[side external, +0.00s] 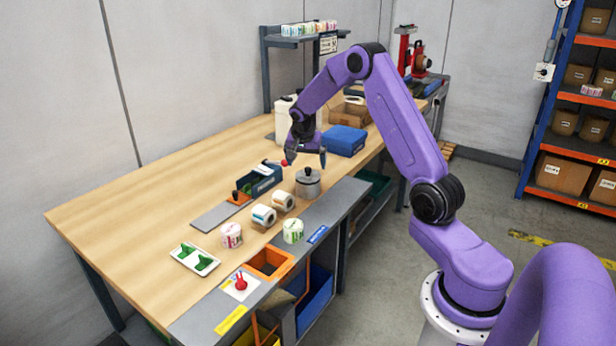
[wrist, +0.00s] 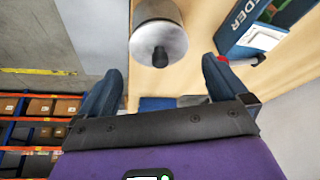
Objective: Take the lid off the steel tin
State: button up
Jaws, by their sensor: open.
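The steel tin (side external: 308,188) stands upright on the bench near its front edge, with its grey lid (side external: 308,176) on. The lid has a small dark knob on top. In the wrist view the tin (wrist: 157,10) is at the top centre, with the lid's black knob (wrist: 160,57) pointing toward the camera. My gripper (side external: 306,160) is above the tin, pointing down, open and empty. In the wrist view its fingers (wrist: 162,72) are spread to either side of the knob and appear apart from it.
The blue label rewinder (side external: 262,180) stands left of the tin; its red knob (side external: 284,163) is close to one fingertip. Label rolls (side external: 283,201) sit in front. A blue box (side external: 344,141) and white jug (side external: 284,115) stand behind.

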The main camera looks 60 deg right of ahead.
aim_at(308, 168)
jog(key=x, duration=0.5)
jog(key=shift+w+d+r, duration=0.1)
jog(key=shift+d, duration=0.15)
jog(key=c, duration=0.8)
